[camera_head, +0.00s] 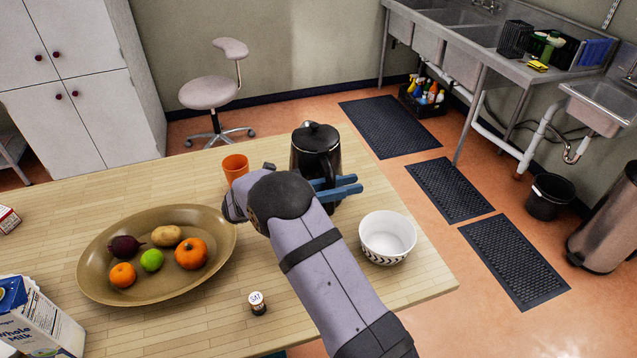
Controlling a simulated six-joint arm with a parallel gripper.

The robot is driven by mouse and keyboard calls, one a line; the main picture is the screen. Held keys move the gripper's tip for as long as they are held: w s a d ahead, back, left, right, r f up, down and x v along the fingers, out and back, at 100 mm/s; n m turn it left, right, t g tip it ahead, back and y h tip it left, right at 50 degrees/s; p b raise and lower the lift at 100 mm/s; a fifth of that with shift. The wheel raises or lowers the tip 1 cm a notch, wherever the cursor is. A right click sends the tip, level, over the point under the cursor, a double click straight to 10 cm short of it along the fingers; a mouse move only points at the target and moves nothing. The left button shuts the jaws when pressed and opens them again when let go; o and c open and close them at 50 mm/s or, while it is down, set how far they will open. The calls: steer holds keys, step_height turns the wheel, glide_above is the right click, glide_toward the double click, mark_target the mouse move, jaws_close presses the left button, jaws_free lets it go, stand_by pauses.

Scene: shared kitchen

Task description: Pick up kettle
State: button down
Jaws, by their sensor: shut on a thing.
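The black kettle (315,142) stands upright near the far right edge of the wooden table, with its knobbed lid on top. My gripper (341,188) has blue fingers and is at the kettle's near, lower right side, shut on it. My arm comes from the bottom right and hides the kettle's lower left part and its base. I cannot tell whether the base touches the table.
An orange cup (235,168) stands just left of the kettle. A white bowl (387,236) is close on its right. A large dish (112,278) of produce, a small jar (258,303) and a milk carton (38,318) occupy the left and front of the table (190,325).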

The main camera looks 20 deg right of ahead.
steer(key=shift+r, duration=0.1)
steer(key=shift+w+r, duration=0.1)
steer(key=shift+w, duration=0.05)
steer(key=shift+r, duration=0.2)
stand_by(0.3)
step_height(320, 180, up, 10)
steer(key=b, duration=0.2)
steer(key=shift+f, duration=0.25)
stand_by(0.8)
